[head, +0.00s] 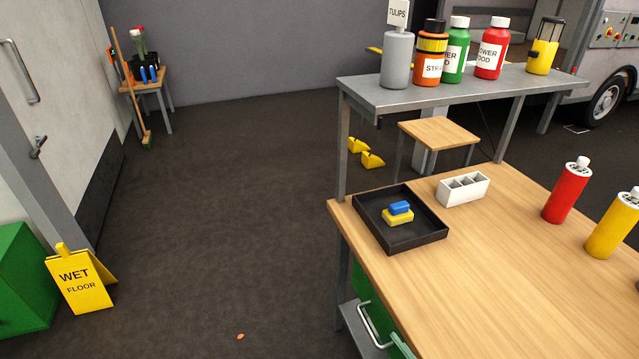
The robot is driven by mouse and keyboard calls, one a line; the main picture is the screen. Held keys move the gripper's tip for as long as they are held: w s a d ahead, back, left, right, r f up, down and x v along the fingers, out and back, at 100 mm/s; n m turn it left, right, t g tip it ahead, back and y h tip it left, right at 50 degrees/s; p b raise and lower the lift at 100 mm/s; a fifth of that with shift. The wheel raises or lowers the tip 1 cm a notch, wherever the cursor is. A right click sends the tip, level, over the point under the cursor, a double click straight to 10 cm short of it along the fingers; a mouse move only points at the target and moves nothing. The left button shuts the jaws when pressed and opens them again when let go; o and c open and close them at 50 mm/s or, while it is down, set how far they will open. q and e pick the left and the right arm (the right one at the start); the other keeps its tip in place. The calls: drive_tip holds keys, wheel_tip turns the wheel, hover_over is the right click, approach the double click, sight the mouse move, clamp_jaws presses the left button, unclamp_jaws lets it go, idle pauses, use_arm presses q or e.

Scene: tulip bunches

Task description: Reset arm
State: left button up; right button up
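Neither of my grippers shows in the head view, and no part of my arms is visible. The wooden worktable (480,290) fills the lower right. A red bottle (565,193) and a yellow bottle (612,225) stand upright at the right of the table. No tulip bunch is plainly visible.
A grey raised shelf (450,92) behind carries a grey bottle with a TULIPS sign (397,55), several coloured bottles and a yellow lantern (542,50). A wooden stool (440,133) stands below. A yellow wet-floor sign (78,283) stands at left. The floor (230,200) between is mostly clear.

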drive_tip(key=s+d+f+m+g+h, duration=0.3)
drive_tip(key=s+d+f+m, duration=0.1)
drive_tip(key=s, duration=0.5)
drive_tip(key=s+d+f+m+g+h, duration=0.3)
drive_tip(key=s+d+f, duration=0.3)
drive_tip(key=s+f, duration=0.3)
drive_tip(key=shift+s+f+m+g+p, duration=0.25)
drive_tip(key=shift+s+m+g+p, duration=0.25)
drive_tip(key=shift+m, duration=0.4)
